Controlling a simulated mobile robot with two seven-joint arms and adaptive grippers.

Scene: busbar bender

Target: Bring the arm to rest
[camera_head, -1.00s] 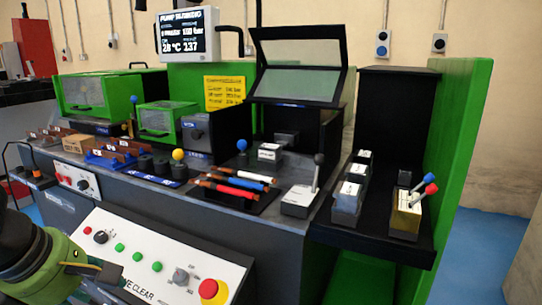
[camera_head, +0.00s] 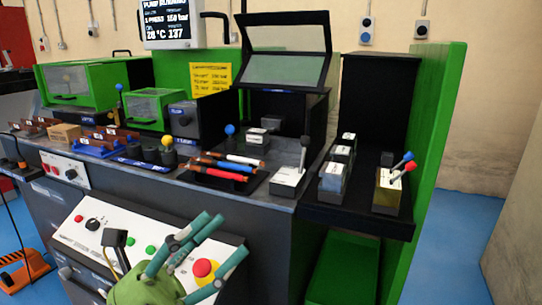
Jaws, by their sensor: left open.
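My left gripper (camera_head: 185,248) shows at the bottom of the head view, in front of the machine's sloped control panel (camera_head: 75,230). Its green body is low in the picture and its teal fingers are spread apart, open, with nothing between them. The fingers overlap the panel near the red emergency stop button (camera_head: 205,268) in the picture; I cannot tell whether they touch it. My right gripper is not in view.
A guard (camera_head: 285,70) stands raised. A green side panel (camera_head: 436,140) bounds the right. Blue floor (camera_head: 455,235) is clear there.

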